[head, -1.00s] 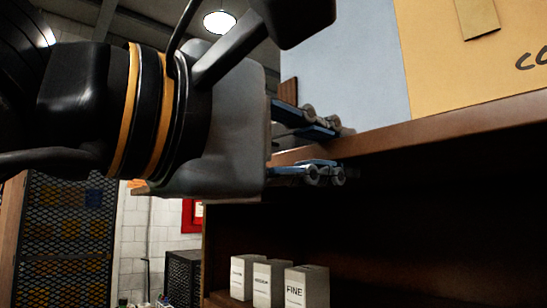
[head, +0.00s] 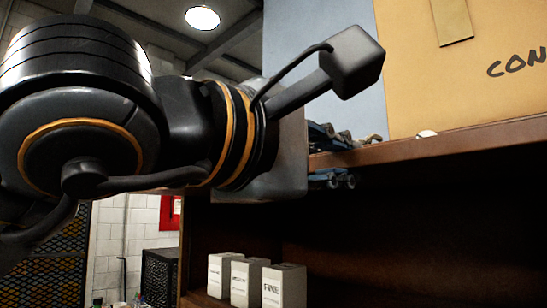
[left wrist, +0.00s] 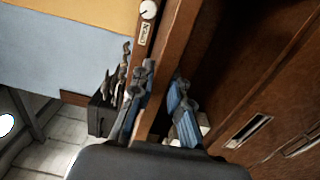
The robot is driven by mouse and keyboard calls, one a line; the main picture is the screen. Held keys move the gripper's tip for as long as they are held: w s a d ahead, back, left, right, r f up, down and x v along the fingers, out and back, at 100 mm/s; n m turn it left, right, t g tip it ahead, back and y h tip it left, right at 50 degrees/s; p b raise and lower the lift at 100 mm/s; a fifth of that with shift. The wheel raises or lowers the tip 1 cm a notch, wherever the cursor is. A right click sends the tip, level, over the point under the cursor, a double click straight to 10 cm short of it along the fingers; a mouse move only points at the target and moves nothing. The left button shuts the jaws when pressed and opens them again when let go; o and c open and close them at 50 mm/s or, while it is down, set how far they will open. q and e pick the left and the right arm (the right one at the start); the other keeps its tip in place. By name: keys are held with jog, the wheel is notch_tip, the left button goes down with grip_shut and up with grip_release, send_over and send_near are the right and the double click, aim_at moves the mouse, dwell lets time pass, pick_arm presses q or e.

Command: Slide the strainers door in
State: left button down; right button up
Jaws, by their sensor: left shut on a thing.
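The strainers door (head: 440,143) appears as a brown wooden board lying flat, like a raised front, with its front edge toward me. My left gripper (head: 331,158) is shut on its edge, one blue-grey finger above and one below. The left wrist view shows the same fingers (left wrist: 160,100) either side of the wooden board (left wrist: 172,62). A white round knob (left wrist: 148,10) and a small label (left wrist: 143,33) sit by the board's edge; the knob also shows in the head view (head: 427,133). The board's far part is hidden. My right gripper is out of view.
Below the board is a dark open compartment with several pale boxes (head: 284,286), one marked FINE. A tan box (head: 470,80) and a grey-blue panel (head: 320,70) stand above. Wooden fronts with recessed pulls (left wrist: 247,130) show in the left wrist view.

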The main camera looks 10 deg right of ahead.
aim_at(374, 175)
pick_arm(q)
jog(key=shift+w+d+f, duration=0.1)
jog(key=shift+w+d, duration=0.25)
jog(key=shift+d, duration=0.15)
jog(key=shift+w+d, duration=0.1)
jog(key=shift+d, duration=0.05)
jog(key=shift+d, duration=0.1)
jog(key=shift+p+x, duration=0.35)
jog(key=shift+x, duration=2.45)
jog(key=c, duration=1.6)
grip_release()
jog(key=o, duration=0.3)
jog(key=shift+w, duration=0.1)
jog(key=shift+o, duration=0.5)
jog(key=shift+d, duration=0.2)
jog(key=o, duration=0.3)
jog(key=shift+a, duration=0.15)
